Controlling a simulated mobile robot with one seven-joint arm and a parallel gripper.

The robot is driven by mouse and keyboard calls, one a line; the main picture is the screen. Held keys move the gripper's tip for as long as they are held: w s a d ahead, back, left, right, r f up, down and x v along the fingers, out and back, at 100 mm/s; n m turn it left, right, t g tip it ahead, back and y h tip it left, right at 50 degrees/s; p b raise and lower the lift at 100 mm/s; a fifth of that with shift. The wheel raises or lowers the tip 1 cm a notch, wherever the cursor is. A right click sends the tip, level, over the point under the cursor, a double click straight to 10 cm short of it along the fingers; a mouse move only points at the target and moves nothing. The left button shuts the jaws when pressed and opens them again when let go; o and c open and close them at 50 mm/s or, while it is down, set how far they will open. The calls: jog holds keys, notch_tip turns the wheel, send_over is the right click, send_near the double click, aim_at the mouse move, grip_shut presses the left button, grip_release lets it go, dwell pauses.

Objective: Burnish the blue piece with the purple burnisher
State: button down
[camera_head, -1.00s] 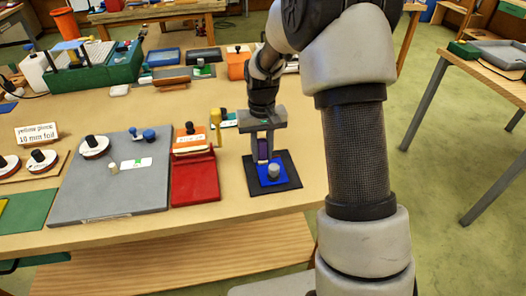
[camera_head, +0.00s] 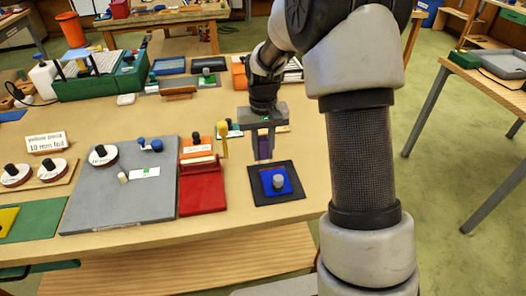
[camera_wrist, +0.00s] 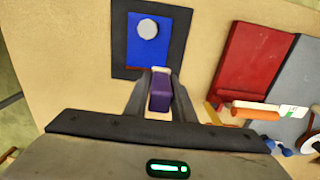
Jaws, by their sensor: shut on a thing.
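The blue piece (camera_head: 269,189) lies on a black square mat (camera_head: 290,197) near the table's front edge, with a grey round knob (camera_head: 279,181) on it. In the wrist view the blue piece (camera_wrist: 148,53) is at the upper middle. My gripper (camera_head: 263,157) is shut on the purple burnisher (camera_head: 263,140), just behind the mat. In the wrist view the purple burnisher (camera_wrist: 160,93) sits between the two fingers, its pale tip close to the mat's edge and apart from the blue piece. Whether the tip touches anything is unclear.
A yellow upright tool (camera_head: 223,135) stands close left of my gripper. A sign reading "yellow piece 10 mm foil" (camera_head: 46,142) stands far left. Bare table lies right of the mat.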

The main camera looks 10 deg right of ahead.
jog(key=shift+r+p, duration=0.75)
jog(key=shift+r, duration=0.6)
